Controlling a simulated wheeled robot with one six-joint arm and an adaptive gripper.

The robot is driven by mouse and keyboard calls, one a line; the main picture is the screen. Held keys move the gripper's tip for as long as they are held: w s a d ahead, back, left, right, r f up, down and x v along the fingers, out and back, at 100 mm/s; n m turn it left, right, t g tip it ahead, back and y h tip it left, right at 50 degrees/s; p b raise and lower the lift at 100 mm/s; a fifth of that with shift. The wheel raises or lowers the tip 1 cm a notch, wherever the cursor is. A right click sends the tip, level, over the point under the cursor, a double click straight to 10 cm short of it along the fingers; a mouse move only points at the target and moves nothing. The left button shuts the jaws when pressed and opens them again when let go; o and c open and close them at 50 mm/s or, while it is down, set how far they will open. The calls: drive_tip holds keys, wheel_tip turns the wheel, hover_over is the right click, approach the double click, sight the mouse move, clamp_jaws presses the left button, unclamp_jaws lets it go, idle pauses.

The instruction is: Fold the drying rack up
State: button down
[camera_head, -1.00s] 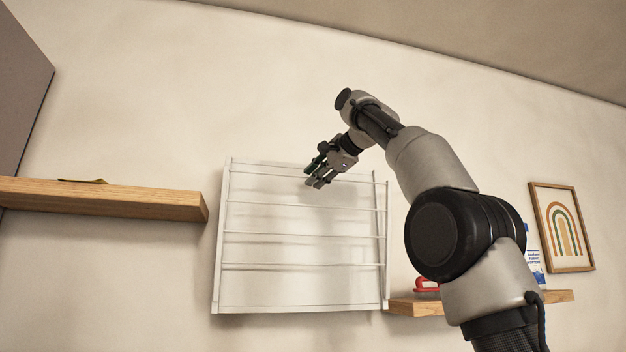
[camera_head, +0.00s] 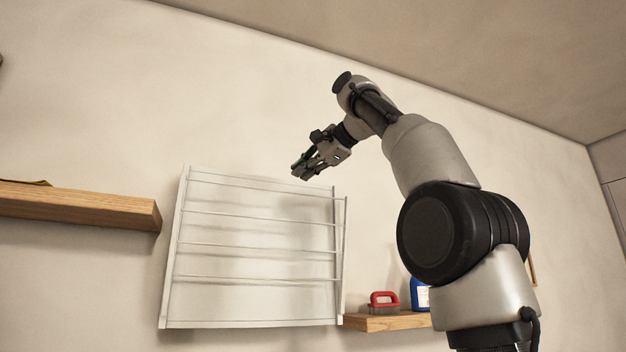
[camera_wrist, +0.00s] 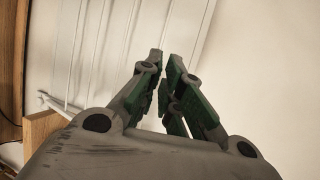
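The white drying rack (camera_head: 253,324) hangs on the wall with several thin rungs across it. It stands nearly upright, close to the wall; its front frame and rear side rail show as two lines at the right edge. My gripper (camera_head: 299,169) is at the rack's top edge, right of its middle, and overlaps it in the picture; I cannot tell whether they touch. In the wrist view my gripper (camera_wrist: 164,62) has its green-padded fingers drawn together, with nothing visible held. The rack (camera_wrist: 98,45) lies behind and left of the fingers there.
A wooden shelf (camera_head: 80,207) is left of the rack. A second wooden shelf (camera_head: 388,322) at lower right holds a red brush (camera_head: 384,299) and a blue bottle (camera_head: 418,294), partly hidden by my arm. The wall above the rack is bare.

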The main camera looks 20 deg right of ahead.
drive_tip(key=s+d+f+m+t+h, duration=0.2)
drive_tip(key=s+d+m, duration=0.3)
drive_tip(key=d, duration=0.3)
drive_tip(key=s+d+f+m+t+h, duration=0.2)
drive_tip(key=s+d+f+m, duration=0.15)
drive_tip(key=d+m, duration=0.35)
drive_tip(key=w+d+m+t+h, duration=0.1)
drive_tip(key=w+d+m+t, duration=0.1)
drive_tip(key=w+m, duration=0.7)
drive_tip(key=w+d, duration=0.1)
drive_tip(key=w, duration=0.5)
drive_tip(key=shift+w+d+r+t, duration=0.15)
drive_tip(key=shift+w+d+t, duration=0.1)
drive_tip(key=shift+d+t, duration=0.1)
